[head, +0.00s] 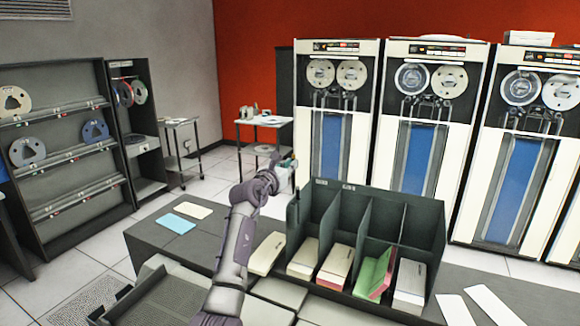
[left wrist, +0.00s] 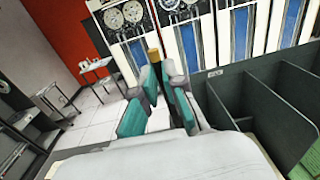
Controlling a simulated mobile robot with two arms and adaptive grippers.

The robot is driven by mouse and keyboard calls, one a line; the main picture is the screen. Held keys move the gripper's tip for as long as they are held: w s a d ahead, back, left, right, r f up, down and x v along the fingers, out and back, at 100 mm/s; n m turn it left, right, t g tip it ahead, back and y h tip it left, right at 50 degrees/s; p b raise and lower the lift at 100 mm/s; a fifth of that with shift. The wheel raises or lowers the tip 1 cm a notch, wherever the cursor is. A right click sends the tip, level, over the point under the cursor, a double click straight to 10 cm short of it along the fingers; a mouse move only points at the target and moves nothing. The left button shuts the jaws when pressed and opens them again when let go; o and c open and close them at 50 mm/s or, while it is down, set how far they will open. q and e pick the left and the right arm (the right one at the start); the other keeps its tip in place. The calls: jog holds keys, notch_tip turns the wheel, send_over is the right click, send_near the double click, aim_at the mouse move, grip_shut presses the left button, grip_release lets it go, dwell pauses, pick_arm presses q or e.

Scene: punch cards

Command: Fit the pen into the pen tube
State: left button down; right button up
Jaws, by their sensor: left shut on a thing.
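My left gripper (head: 284,163) is held above and just left of the back left corner of the dark card rack. In the left wrist view its teal-padded fingers (left wrist: 157,95) are closed on a thin thing. A yellow-brown end, seemingly of the pen (left wrist: 153,56), shows just beyond the fingertips; the rest is hidden between them. A dark upright piece, seemingly the pen tube (head: 292,212), stands at the left side of the rack. The gripper appears above it and apart from it. Its opening is too small to make out. My right gripper is not in view.
The dark rack (head: 428,240) has tall dividers and card stacks at its front. A blue card stack (head: 175,224) and a cream one (head: 192,210) lie on the dark table at left. A black tray (head: 165,300) is at the front. Tape cabinets (head: 415,130) stand behind.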

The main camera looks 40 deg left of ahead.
pick_arm(q)
notch_tip(320, 180, down, 3)
jog(key=shift+r+h+b, duration=0.2)
jog(key=shift+h+b, duration=0.1)
jog(key=shift+b, duration=0.85)
jog(key=shift+f, duration=0.1)
jog(key=b, duration=0.6)
send_over(293, 216)
jog(key=s, duration=0.2)
jog(key=shift+w+a+f, duration=0.1)
jog(key=shift+w+f, duration=0.05)
jog(key=shift+f, duration=2.15)
jog(key=shift+w+f, duration=0.1)
jog(key=shift+f, duration=2.15)
jog(key=c, duration=1.2)
grip_release()
